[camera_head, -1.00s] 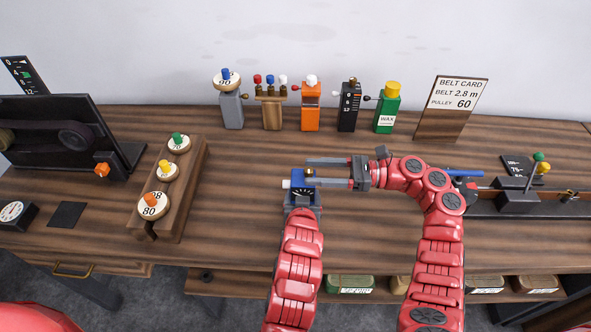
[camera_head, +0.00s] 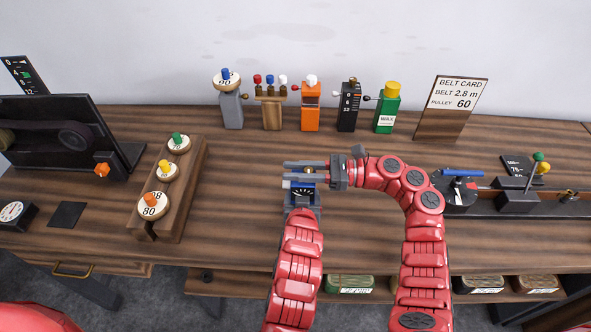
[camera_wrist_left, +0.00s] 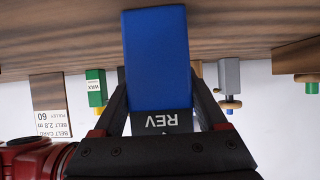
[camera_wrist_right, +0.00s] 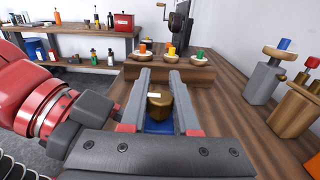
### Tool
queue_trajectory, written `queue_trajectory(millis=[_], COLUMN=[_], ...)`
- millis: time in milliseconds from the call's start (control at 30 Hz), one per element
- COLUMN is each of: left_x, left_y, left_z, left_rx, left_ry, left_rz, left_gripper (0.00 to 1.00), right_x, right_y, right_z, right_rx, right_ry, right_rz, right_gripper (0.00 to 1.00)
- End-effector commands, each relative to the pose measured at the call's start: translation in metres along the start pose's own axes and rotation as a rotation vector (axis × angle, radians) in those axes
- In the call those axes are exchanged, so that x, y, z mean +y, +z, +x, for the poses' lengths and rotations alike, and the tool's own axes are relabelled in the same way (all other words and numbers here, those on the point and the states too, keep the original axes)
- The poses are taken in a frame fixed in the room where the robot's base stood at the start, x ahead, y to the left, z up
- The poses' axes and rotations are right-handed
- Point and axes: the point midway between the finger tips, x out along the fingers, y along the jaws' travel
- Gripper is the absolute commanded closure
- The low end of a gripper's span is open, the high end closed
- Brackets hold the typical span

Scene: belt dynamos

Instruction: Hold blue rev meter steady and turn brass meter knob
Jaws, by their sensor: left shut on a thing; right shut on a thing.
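The blue rev meter (camera_head: 303,188) is held upright at the bench's middle. It fills the middle of the left wrist view (camera_wrist_left: 158,60), with REV lettering near the palm. My left gripper (camera_head: 302,204) is shut on its sides from the front. The brass meter knob (camera_wrist_right: 159,105) sits on the meter, between the fingers of my right gripper (camera_wrist_right: 159,88). My right gripper reaches in from the right in the head view (camera_head: 303,171) and is shut on the knob. The fingers partly hide the knob and the meter's face in the head view.
A wooden rack (camera_head: 188,205) with several numbered pulleys stands to the left. Several small tools line the back, including a green wax bottle (camera_head: 386,112). The belt card (camera_head: 452,108) stands at back right. A dark rail device (camera_head: 520,203) lies at right.

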Motion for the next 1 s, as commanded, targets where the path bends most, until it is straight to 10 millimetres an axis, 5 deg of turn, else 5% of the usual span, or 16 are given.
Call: queue_trajectory(millis=[467,1000], left_x=[0.000,0.001], left_y=[0.002,0.002], left_z=[0.000,0.000], left_rx=[-0.005,-0.005], left_ry=[0.000,0.002], left_rz=[0.002,0.002], left_gripper=[1.00,1.00], right_x=[-0.002,-0.012], right_y=[-0.003,-0.005], right_z=[0.000,-0.002], right_rx=[0.008,0.008], right_ry=[-0.058,-0.443], right_rz=[0.000,0.005], right_gripper=[1.00,1.00])
